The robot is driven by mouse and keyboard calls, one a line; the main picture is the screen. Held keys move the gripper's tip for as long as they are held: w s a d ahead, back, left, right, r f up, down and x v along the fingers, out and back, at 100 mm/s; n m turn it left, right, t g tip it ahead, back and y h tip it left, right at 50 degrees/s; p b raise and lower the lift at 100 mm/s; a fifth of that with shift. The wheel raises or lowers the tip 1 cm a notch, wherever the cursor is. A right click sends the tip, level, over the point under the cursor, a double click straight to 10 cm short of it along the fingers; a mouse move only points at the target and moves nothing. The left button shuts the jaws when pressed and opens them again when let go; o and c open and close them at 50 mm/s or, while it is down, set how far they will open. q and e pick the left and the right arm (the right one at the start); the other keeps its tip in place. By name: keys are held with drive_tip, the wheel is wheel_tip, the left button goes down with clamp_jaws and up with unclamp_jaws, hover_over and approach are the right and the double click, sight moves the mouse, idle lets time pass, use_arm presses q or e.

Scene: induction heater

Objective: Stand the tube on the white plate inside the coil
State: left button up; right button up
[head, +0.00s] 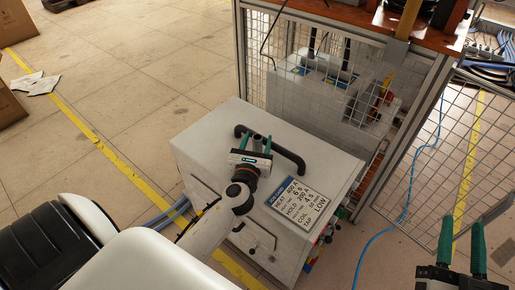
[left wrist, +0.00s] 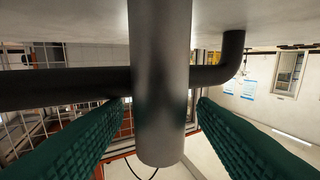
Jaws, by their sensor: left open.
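The tube (left wrist: 160,70) is a grey metal cylinder in the left wrist view, apparently standing on the white cabinet top, in front of a black bent bar. In the head view a grey piece of it (head: 257,143) shows between my left fingers. My left gripper (head: 256,139) is over the cabinet top, its green fingers open on either side of the tube, with gaps beside it. My right gripper (head: 462,243) is at the lower right of the head view, fingers apart and empty. I cannot make out the coil or the white plate.
The white cabinet (head: 205,150) carries the black bar (head: 290,158) and a settings label (head: 297,203). A mesh-walled frame (head: 245,70) with machinery inside stands behind it. A blue cable (head: 375,238) lies on the floor at right.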

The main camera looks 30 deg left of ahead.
use_arm(q)
drive_tip(key=shift+w+a, duration=0.1)
drive_tip(key=shift+w, duration=0.15)
clamp_jaws()
drive_tip(key=shift+r, duration=0.1)
